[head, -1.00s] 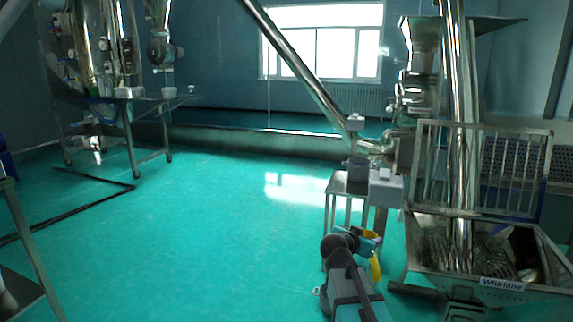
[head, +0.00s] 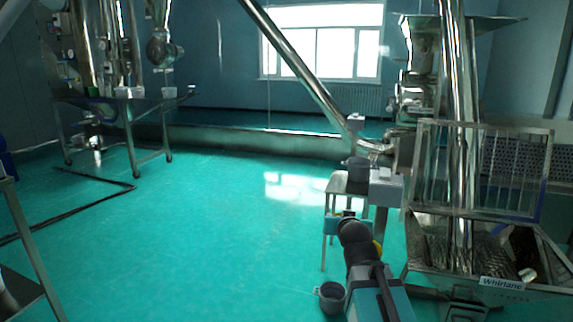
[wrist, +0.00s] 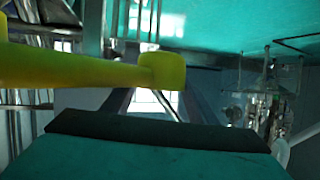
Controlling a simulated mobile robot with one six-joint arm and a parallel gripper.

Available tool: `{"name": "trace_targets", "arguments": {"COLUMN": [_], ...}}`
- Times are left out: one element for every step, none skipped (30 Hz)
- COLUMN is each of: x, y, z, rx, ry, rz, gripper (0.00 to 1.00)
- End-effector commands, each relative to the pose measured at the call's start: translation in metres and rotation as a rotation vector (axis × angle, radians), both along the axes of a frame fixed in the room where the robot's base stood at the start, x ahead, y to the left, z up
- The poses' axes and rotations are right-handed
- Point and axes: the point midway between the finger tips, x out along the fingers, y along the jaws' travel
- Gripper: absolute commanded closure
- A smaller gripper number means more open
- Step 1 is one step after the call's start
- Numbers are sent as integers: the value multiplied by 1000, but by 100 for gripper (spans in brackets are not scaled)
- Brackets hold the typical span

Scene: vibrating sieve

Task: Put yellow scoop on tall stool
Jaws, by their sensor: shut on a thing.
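The yellow scoop (wrist: 80,68) crosses the left half of the wrist view, its handle ending in a thicker knob near the centre. In the head view only a small yellow bit (head: 377,247) shows beside my arm. My gripper (head: 345,222) is shut on the scoop, with one dark finger pad (wrist: 150,128) large in the wrist view. A metal stool (head: 336,187) stands just beyond my gripper, left of the machine. A dark grey pot (head: 358,172) is on its top. My wrist hides the scoop's remaining part and some of the stool's legs.
A grey cup (head: 332,297) with a side handle is left of my arm, low in the head view. A grey box (head: 385,188) is right of the stool. The sieve machine's steel hopper (head: 485,285) lies to the right. Green floor is open on the left.

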Motion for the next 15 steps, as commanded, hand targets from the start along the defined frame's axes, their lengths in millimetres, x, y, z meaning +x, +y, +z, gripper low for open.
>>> {"name": "trace_targets", "arguments": {"x": [2,3,4,4,5,5,5,4,4,4,4,4,4,4,4], "y": [0,1,1,1,1,1,1,1,2,2,2,2,2,2,2], "z": [4,5,7,8,9,9,10,9,17,20,22,25,27,30,35], "rx": [0,1,1,0,1,0,1,0,0,-1,-1,-1,-1,-1,-1], "ry": [-1,0,0,0,1,1,1,2,2,2,2,2,2,2,2], "rz": [14,21,31,40,46,55,62,68,70,69,69,69,69,69,69], "gripper": [69,69,69,69,69,69,69,69,69,69,69,69,69,69,69]}}
